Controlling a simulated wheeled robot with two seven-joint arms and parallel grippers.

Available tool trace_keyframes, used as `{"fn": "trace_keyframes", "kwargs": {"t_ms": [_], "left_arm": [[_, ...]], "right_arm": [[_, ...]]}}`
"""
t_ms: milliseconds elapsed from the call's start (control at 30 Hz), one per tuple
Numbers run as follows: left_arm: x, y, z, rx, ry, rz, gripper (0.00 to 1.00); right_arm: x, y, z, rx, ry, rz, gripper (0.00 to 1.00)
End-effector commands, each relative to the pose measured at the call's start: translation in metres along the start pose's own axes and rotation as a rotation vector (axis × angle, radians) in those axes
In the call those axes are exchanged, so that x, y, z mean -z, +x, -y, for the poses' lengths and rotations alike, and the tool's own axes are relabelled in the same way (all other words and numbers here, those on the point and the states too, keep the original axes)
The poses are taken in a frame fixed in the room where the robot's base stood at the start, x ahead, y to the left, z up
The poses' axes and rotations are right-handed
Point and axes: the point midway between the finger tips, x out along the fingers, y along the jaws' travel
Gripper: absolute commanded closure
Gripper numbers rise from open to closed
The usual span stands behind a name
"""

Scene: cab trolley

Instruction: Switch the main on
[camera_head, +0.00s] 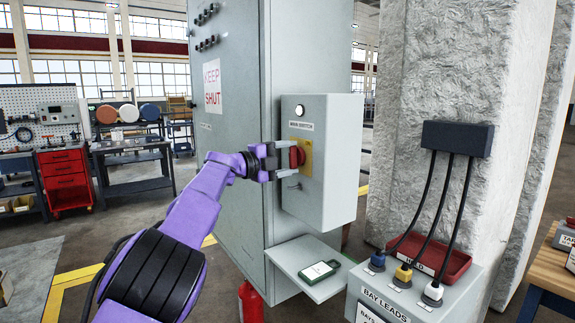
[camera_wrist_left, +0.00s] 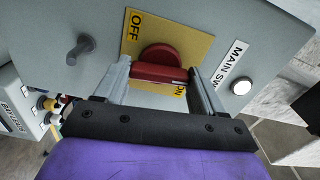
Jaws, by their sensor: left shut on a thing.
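The main switch is a red rotary knob (camera_head: 296,157) on a yellow plate (camera_head: 307,160), on the front of a grey box labelled MAIN SWITCH (camera_head: 340,150). In the left wrist view the red knob (camera_wrist_left: 160,65) has a raised bar, and the yellow plate (camera_wrist_left: 190,46) reads OFF at its upper left and ON at its lower right, partly covered. My left gripper (camera_head: 284,160) is shut on the knob's bar, with one finger at each end of it in the left wrist view (camera_wrist_left: 160,82). I cannot tell which mark the knob points to. My right gripper is not in view.
A pale round lamp (camera_head: 299,110) sits above the knob. A small shelf (camera_head: 290,262) with a dark handheld device (camera_head: 319,271) juts out below the box. A BAY LEADS unit (camera_head: 400,300) with cables stands at right. A red extinguisher (camera_head: 250,303) stands below the shelf.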

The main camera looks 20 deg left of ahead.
Motion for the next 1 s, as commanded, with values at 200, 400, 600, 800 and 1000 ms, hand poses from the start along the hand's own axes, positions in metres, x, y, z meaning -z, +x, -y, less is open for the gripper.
{"fn": "trace_keyframes", "kwargs": {"t_ms": [200, 400, 600, 800, 1000], "left_arm": [[-0.0004, -0.0001, -0.0015, -0.001, 0.085, 0.0, 0.61], [-0.0004, -0.0001, -0.0006, -0.001, 0.121, 0.0, 0.61], [-0.0005, -0.0001, -0.0004, -0.002, 0.129, 0.001, 0.61], [-0.0005, -0.0001, -0.0005, -0.002, 0.129, 0.001, 0.61], [-0.0004, 0.0, -0.0005, -0.001, 0.127, 0.001, 0.05]], "right_arm": [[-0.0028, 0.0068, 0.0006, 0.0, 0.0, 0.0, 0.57], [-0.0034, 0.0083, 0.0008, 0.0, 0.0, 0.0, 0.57], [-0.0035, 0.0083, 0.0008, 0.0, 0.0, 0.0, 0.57], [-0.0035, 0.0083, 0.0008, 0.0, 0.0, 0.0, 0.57], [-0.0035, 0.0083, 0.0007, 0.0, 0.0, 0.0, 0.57]]}}
